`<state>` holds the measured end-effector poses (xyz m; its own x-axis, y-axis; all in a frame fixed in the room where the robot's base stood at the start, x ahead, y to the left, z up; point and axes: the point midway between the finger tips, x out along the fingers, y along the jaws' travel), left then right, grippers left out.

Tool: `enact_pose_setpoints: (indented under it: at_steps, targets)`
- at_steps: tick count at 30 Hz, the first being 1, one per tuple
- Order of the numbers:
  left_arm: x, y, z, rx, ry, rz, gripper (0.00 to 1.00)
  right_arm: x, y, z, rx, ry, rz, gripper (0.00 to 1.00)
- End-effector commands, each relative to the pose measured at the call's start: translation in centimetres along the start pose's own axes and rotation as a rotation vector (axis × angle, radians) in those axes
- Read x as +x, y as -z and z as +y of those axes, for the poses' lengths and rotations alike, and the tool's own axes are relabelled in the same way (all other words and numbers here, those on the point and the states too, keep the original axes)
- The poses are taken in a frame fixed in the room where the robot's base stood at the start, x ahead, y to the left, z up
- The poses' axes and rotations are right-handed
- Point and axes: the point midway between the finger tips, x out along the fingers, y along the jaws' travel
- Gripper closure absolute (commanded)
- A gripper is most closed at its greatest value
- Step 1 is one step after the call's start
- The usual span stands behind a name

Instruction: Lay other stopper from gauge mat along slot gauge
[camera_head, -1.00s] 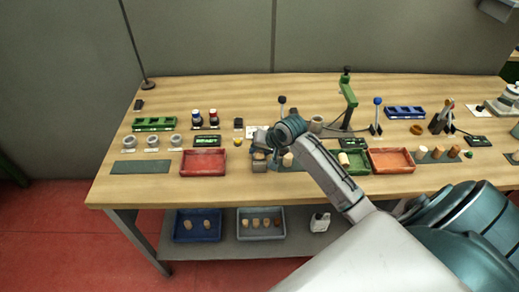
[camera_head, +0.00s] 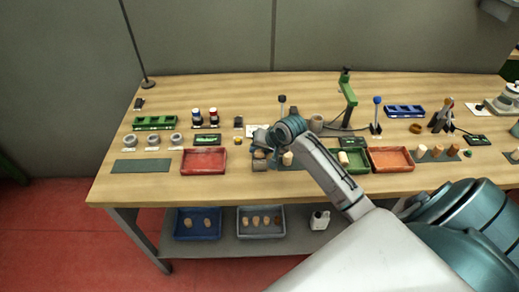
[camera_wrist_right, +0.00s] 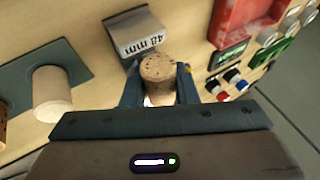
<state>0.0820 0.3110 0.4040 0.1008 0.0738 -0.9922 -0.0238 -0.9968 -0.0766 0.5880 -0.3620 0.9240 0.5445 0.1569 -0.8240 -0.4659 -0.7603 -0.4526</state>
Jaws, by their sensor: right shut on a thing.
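My right gripper (camera_wrist_right: 158,88) is shut on a speckled tan cork stopper (camera_wrist_right: 158,68), which stands up between the fingers in the right wrist view. A grey slot gauge block (camera_wrist_right: 141,36) marked "48 mm" is right beside the held stopper; I cannot tell whether they touch. The dark gauge mat (camera_wrist_right: 78,66) lies to the left with a paler stopper (camera_wrist_right: 52,95) upright on it. In the head view the paler stopper (camera_head: 288,158) stands just right of my right gripper (camera_head: 261,154), which partly hides the gauge. My left gripper is not in view.
A red tray (camera_head: 204,161) lies left of the gauge, and a green tray (camera_head: 350,162) and an orange tray (camera_head: 391,160) lie to the right. A green stand (camera_head: 348,100) rises behind. Open wood runs along the table's front edge.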

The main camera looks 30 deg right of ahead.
Motion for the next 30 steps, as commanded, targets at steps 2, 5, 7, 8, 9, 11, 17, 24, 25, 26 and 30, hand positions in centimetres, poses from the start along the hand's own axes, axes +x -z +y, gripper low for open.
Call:
enact_pose_setpoints:
  at_steps: [2,5,7,8,9,11,17,24,25,26,30]
  targets:
    - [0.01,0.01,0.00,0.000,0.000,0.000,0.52,0.07,-0.03,0.04,0.000,0.000,0.000,0.94]
    - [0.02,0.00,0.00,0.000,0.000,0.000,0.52,0.17,-0.07,0.09,0.000,0.000,0.000,0.94]
    - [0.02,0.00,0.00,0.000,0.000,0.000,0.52,0.24,-0.10,0.14,0.000,0.000,0.000,0.94]
    - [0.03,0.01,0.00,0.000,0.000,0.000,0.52,0.27,-0.11,0.15,0.000,0.000,0.000,0.94]
    - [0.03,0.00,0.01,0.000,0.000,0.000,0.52,0.31,-0.13,0.17,0.000,0.000,0.000,0.94]
    - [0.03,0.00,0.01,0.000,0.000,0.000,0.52,0.37,-0.15,0.20,0.000,0.000,0.000,0.94]
    - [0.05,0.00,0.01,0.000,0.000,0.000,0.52,0.56,-0.22,0.31,0.000,0.000,0.000,0.94]
    - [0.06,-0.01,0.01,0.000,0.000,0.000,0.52,0.68,-0.27,0.37,0.000,0.000,0.000,0.56]
    - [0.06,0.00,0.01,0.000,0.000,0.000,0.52,0.69,-0.27,0.38,0.000,0.000,0.000,0.50]
    - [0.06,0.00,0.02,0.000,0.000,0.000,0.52,0.69,-0.28,0.39,0.000,0.000,0.000,0.48]
    - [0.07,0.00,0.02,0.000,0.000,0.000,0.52,0.71,-0.29,0.47,0.000,-0.002,-0.001,0.48]
